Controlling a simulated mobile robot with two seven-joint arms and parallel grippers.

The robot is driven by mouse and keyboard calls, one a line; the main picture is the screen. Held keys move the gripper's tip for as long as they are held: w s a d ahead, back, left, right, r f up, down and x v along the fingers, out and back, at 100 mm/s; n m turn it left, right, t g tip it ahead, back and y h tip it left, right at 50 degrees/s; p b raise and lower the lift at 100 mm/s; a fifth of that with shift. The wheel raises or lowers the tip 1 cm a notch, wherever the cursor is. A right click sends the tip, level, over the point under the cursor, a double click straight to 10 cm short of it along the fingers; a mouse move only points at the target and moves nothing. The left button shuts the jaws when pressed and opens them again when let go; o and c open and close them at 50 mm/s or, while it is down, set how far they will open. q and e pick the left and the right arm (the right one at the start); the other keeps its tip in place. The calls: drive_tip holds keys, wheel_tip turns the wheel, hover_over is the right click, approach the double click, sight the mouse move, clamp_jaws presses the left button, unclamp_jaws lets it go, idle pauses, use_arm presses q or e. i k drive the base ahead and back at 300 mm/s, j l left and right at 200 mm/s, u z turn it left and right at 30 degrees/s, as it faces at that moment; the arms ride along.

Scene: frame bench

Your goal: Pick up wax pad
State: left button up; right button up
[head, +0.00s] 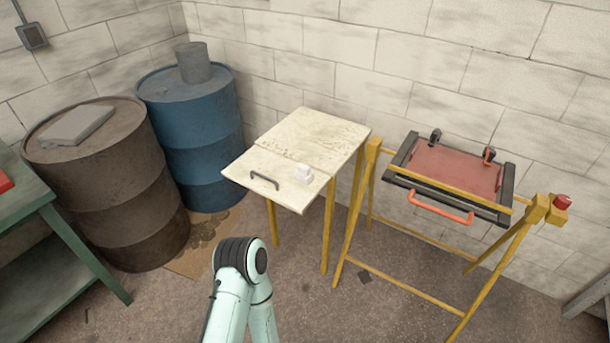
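One of my arms shows at the bottom, bent at a dark joint, in front of and below the table. Neither gripper is in the picture, and nothing is seen touching the block.
A yellow frame (348,225) right of the table carries a reddish panel (455,172) with a red-orange handle (441,208). A brown barrel (105,190) and a blue barrel (195,130) stand at left. A green bench (60,240) is at far left. Open floor lies in front.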

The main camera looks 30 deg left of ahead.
sight(304, 175)
drive_tip(key=u, duration=0.5)
drive_tip(key=i+u, duration=0.15)
drive_tip(key=u, duration=0.3)
drive_tip(key=l+u, duration=0.1)
drive_tip(key=u, duration=0.4)
drive_tip(key=i+l+u, duration=0.1)
drive_tip(key=u, duration=0.35)
drive_tip(key=i+l+u, duration=0.15)
drive_tip(key=l+u, duration=0.25)
drive_tip(key=i+l+u, duration=0.1)
drive_tip(key=l+u, duration=0.3)
drive_tip(key=l, duration=0.1)
